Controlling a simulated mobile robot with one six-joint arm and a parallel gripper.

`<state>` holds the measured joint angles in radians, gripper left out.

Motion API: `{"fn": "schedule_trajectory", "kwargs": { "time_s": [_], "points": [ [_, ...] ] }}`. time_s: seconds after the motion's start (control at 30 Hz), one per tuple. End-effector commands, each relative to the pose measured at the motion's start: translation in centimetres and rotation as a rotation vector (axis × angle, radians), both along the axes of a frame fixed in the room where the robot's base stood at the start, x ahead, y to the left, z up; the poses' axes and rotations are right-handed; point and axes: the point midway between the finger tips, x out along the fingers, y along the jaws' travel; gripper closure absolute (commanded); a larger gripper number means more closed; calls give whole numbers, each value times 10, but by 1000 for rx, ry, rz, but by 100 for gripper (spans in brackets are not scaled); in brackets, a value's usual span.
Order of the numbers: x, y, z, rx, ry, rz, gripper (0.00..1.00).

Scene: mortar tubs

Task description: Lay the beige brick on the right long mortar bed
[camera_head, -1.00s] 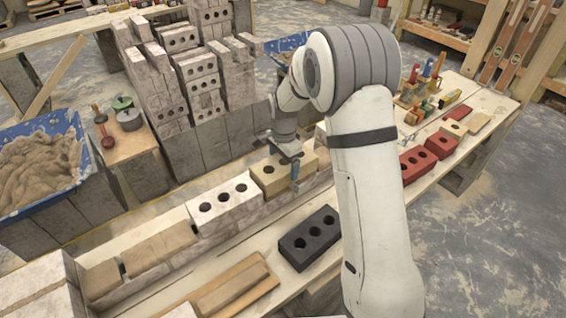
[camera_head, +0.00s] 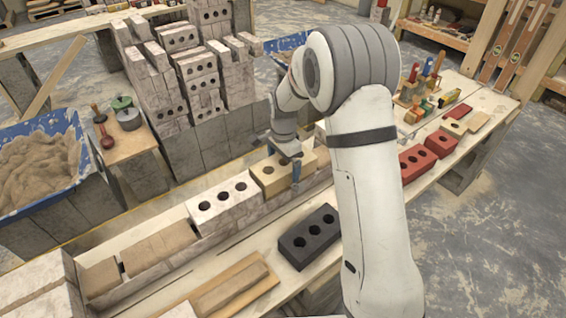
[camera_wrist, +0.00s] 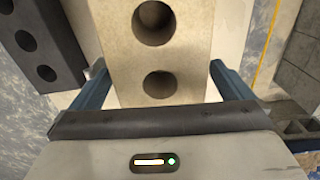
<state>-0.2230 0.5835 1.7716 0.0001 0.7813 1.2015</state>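The beige brick (camera_head: 268,178) lies level in the low wall row, to the right of the white brick, with holes in its top. It also shows in the wrist view (camera_wrist: 160,63), between my two fingers. My gripper (camera_head: 296,174) is at the brick, pointing down, with one finger against its near side. The mortar under the brick is hidden. Another mortar bed (camera_head: 160,247) shows bare to the left.
The white three-hole brick (camera_head: 222,198) stands just left of the beige one. A dark brick (camera_head: 308,238) lies in front on the bench, and red bricks (camera_head: 416,163) lie to the right. A stacked brick wall (camera_head: 190,70) and a blue mortar tub (camera_head: 75,150) stand behind.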

Motion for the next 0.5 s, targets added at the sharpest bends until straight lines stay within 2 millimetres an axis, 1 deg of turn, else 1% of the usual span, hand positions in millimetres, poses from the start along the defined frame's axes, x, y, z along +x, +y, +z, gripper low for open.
{"fn": "schedule_trajectory", "kwargs": {
  "time_s": [0.13,0.17,0.27,0.37,0.5],
  "points": [
    [-1,0,-1,0,2,0,0],
    [-2,0,-4,-2,8,0,0],
    [-2,0,-1,-2,6,1,0],
    [-1,0,11,-1,3,1,0],
    [0,0,36,-1,1,1,0]
  ]
}}
